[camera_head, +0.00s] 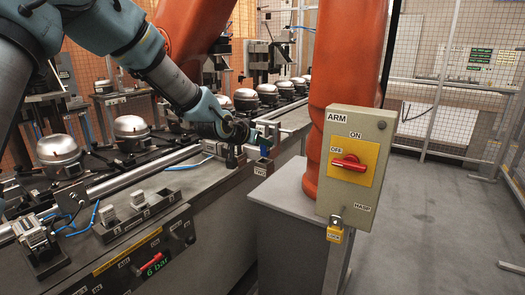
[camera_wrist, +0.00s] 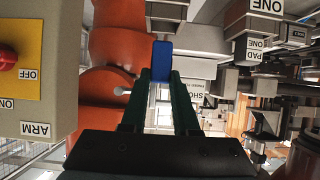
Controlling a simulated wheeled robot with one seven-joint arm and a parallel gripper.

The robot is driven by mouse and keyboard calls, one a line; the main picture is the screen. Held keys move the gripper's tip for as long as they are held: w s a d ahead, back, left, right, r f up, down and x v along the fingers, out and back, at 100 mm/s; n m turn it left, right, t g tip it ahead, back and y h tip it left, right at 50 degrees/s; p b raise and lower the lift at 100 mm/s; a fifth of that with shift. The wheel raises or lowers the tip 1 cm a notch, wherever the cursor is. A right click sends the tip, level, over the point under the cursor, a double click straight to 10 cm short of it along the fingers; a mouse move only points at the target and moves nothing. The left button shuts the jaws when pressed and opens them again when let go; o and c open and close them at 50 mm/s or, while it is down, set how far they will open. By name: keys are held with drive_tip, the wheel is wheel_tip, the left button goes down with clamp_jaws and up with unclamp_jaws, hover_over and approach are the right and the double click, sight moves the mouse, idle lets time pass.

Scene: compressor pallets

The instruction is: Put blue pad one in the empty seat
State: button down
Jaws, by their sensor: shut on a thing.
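A blue pad (camera_wrist: 162,60) stands upright between the tips of my green-fingered gripper (camera_wrist: 162,78) in the wrist view. My gripper is shut on it. In the head view my gripper (camera_head: 248,133) is over the near right edge of the conveyor line. A small blue piece (camera_head: 264,151) shows just below it, above a label reading TWO; I cannot tell whether it is the held pad. A block labelled PAD ONE (camera_wrist: 256,52) is at the right in the wrist view. I cannot make out the empty seat in either view.
A grey switch box (camera_head: 355,160) labelled ARM, with a red handle, stands on the right beside an orange robot column (camera_head: 335,60). Several domed compressors (camera_head: 60,153) sit along the line. A control panel (camera_head: 140,255) is at the front left. The floor at right is clear.

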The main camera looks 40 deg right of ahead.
sight(263, 152)
drive_tip(key=shift+f+p, duration=0.3)
drive_tip(key=shift+f, duration=1.25)
drive_tip(key=shift+f, duration=0.2)
drive_tip(key=c, duration=0.7)
unclamp_jaws()
drive_tip(key=shift+o, duration=0.2)
drive_tip(key=shift+r, duration=0.1)
drive_tip(key=shift+r, duration=0.1)
drive_tip(key=shift+a+r, duration=0.15)
drive_tip(key=shift+a, duration=0.1)
drive_tip(key=b+v, duration=0.2)
drive_tip(key=v, duration=0.9)
drive_tip(key=shift+a, duration=0.2)
